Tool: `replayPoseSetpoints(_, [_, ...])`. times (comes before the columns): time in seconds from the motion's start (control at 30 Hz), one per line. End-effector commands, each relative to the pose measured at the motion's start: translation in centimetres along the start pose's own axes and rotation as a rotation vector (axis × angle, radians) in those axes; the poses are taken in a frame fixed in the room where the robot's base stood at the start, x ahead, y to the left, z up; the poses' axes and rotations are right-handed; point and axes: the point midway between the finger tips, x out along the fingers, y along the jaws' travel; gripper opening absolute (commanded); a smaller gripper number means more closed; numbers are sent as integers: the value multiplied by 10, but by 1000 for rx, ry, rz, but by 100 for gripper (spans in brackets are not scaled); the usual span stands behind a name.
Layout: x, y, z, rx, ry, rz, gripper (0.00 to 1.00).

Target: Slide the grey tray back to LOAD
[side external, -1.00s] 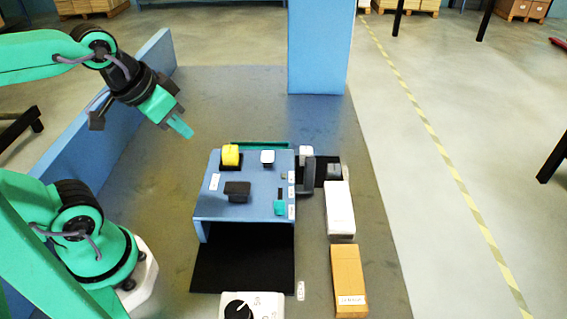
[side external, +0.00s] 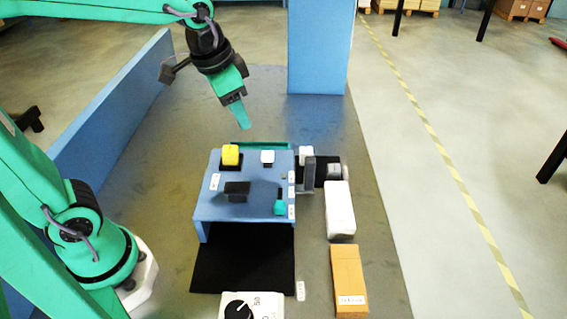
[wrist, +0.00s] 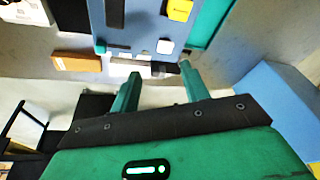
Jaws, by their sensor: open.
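A small grey block (side external: 334,171) sits on a black strip (side external: 320,181) to the right of the blue box in the side external view. A dark grey upright piece (side external: 308,172) stands just left of it, against the box's right side. I cannot tell which of these grey parts is the tray, and no LOAD marking is readable. My gripper (side external: 241,124) is open and empty, in the air above and behind the blue box, apart from everything. In the wrist view its two teal fingers (wrist: 160,76) are spread with nothing gripped between them.
The blue box (side external: 212,208) carries a yellow block (side external: 230,154), a white block (side external: 267,157), a black block (side external: 237,190) and a teal piece (side external: 280,206). A white box (side external: 339,211) and cardboard box (side external: 348,278) stand right. A blue wall (side external: 115,125) runs left.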

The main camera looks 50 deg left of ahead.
Motion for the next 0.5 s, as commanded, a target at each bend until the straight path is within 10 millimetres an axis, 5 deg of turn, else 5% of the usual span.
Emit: replayPoseSetpoints(0.5, [74,14,-78,259,-154,68,45])
